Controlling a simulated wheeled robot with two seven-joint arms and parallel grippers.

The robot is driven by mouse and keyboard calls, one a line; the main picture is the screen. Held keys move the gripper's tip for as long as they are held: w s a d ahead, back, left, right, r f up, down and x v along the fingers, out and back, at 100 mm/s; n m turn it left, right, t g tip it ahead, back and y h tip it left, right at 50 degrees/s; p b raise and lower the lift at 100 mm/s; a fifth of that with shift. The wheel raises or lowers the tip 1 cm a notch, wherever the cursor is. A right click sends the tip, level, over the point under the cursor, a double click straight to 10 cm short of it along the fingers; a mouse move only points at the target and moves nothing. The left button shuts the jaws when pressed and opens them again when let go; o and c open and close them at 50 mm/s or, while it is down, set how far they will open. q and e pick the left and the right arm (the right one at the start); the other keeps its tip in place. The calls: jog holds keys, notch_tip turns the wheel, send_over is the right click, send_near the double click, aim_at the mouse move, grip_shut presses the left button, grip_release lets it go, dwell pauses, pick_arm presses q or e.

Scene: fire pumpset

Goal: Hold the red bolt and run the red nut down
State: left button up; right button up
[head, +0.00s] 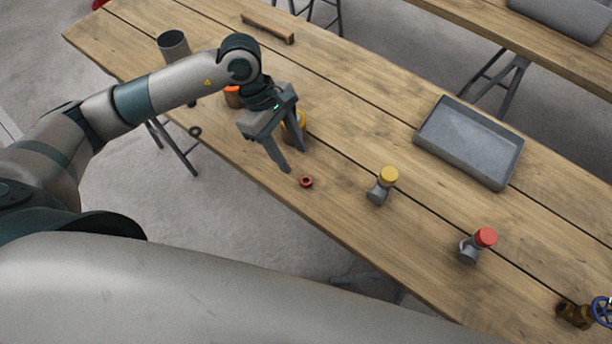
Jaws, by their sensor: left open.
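A small red ring-shaped nut (306,182) lies on the wooden table near its front edge. My left gripper (294,161) is above the table just up and left of the nut, open, fingers pointing down, with nothing seen between them. A grey fitting with a red cap (486,237) stands to the right; I cannot tell whether this is the red bolt. A similar grey fitting with a yellow cap (389,175) stands between it and the nut. My right gripper is not in view.
A grey tray (424,139) sits at the back right. A brass valve with a blue wheel (574,315) is at lower right. Behind my gripper are orange-topped (233,90) and yellow-orange (301,119) items. A grey cup (174,45) and brown bar (267,28) are farther left.

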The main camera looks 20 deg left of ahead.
aim_at(303, 179)
pick_arm(q)
jog(key=shift+p+x, duration=0.3)
jog(key=shift+x, duration=0.8)
jog(key=shift+d+f, duration=0.15)
jog(key=shift+f, duration=0.3)
jog(key=shift+p+x, duration=0.75)
jog(key=shift+p, duration=0.2)
jog(key=p+x, duration=0.1)
jog(key=x, duration=0.2)
jog(key=shift+d+f, duration=0.1)
jog(key=shift+f, duration=0.25)
jog(key=shift+c, duration=0.7)
grip_shut()
